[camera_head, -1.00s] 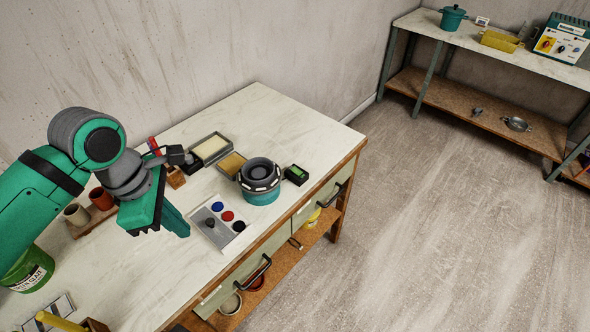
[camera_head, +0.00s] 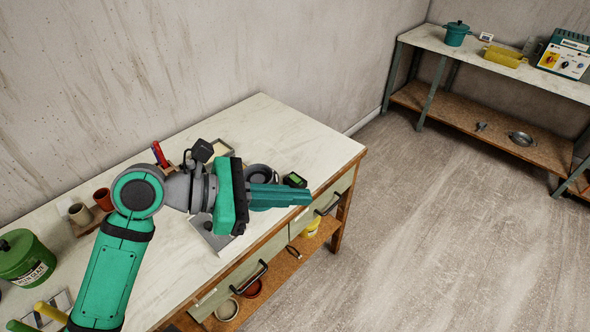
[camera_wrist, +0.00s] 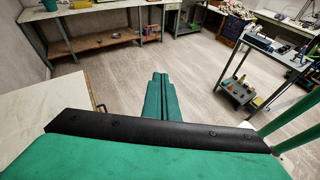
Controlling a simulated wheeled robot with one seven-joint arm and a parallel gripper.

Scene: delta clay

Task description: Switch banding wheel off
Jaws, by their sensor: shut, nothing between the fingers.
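The banding wheel (camera_head: 261,171) stands on the white workbench. Only its dark round top shows; my gripper hides the rest in the head view. A grey control panel (camera_head: 209,239) lies on the bench to its lower left, and its knobs are covered by my gripper. My gripper (camera_head: 309,197) is shut and empty. In the head view its fingers point right across the wheel, above the bench's front edge. In the wrist view the closed fingers (camera_wrist: 160,77) point out over the floor, with no wheel or panel in sight.
The workbench (camera_head: 275,113) has a small dark box with a green top (camera_head: 295,180) right of the wheel. Cups (camera_head: 80,213) and a green lidded bucket (camera_head: 25,256) stand left. A shelf unit (camera_head: 500,72) stands far right; open floor lies between.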

